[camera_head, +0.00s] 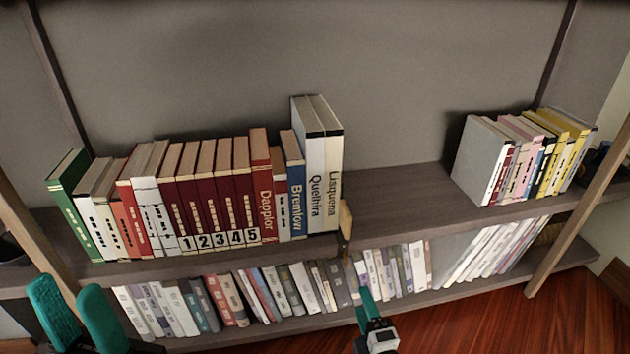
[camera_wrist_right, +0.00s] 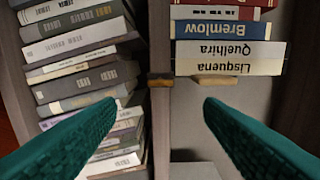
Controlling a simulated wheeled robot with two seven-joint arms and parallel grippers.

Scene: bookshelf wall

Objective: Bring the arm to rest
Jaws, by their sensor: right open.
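My right gripper (camera_head: 366,298) is in front of the lower shelf, below the end of the main book row. In the right wrist view its two teal fingers (camera_wrist_right: 170,107) are spread wide with nothing between them. My left gripper (camera_head: 68,290) is at the lower left, in front of the lower shelf's left end. Its two teal fingers stand apart, with no object seen between them. My arms are mostly out of view.
The upper shelf (camera_head: 395,185) holds books numbered 1 to 5, Dapplor, Bremlow, Quelhira and Lisquena (camera_head: 333,185). A small wooden block (camera_head: 345,220) is at its edge beside Lisquena. More books (camera_head: 545,155) stand at right, beyond a free stretch. The lower shelf is packed with books.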

